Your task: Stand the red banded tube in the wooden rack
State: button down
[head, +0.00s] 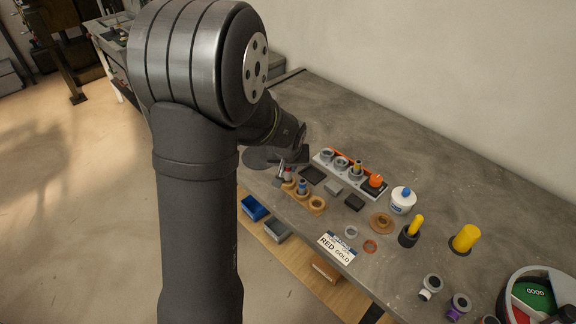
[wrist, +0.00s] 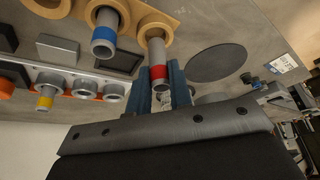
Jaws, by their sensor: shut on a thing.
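The red banded tube (wrist: 159,74) is grey with a red band and sits between the blue fingers of my gripper (wrist: 162,92), which is shut on it. The far end of the tube overlaps a ring of the wooden rack (wrist: 183,15) in the wrist view; I cannot tell whether it is inside the hole or just above it. A blue banded tube (wrist: 104,34) stands in the neighbouring ring. In the head view the rack (head: 317,204) lies below my gripper (head: 287,174), and the red band is small and partly hidden by the wrist.
A light rack with grey rings (head: 341,163) and an orange knob stands behind. A dark round disc (wrist: 217,62) is beside the tube.

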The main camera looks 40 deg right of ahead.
jog(key=shift+f, duration=0.15)
dwell(0.3)
jog(key=shift+f, duration=1.05)
jog(key=c, duration=1.1)
grip_release()
jog(key=shift+o, duration=0.2)
jog(key=shift+r, duration=0.1)
jog(key=shift+r, duration=0.65)
jog(key=shift+r, duration=3.5)
